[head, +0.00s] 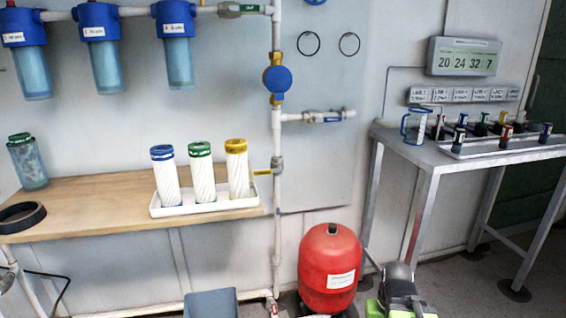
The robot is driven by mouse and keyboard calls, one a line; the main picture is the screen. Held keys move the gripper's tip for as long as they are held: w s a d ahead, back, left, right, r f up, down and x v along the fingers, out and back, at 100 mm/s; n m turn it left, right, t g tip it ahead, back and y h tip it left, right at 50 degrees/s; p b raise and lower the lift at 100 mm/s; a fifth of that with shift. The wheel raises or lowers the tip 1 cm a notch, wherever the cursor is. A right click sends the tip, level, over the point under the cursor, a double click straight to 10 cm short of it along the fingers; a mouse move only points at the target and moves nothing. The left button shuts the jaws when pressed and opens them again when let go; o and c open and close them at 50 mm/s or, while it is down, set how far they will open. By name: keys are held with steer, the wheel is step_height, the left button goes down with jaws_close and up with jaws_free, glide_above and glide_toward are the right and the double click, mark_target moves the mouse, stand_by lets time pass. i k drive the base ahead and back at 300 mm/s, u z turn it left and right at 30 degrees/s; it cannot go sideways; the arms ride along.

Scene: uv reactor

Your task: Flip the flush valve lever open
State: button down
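Several valve levers show on the white pipework, and I cannot tell for certain which is the flush valve's. A yellow lever (262,172) sticks out level to the left of the upright pipe, beside the bench end. A blue-handled valve (322,117) sits on a short branch to the right. A green-handled valve (240,8) is on the top pipe. A small red handle (272,306) shows low down, cut by the bottom edge.
A red tank (330,268) stands on the floor right of the pipe. A wooden bench (100,204) holds a white tray (208,208) with three filter cartridges. A grey-blue bin (210,304) is below. A metal table (452,160) stands at right.

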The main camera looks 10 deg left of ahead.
mark_target(269, 172)
steer(key=z, duration=0.15)
steer(key=k, duration=1)
steer(key=u, duration=0.95)
steer(key=i, duration=1)
steer(key=z, duration=0.05)
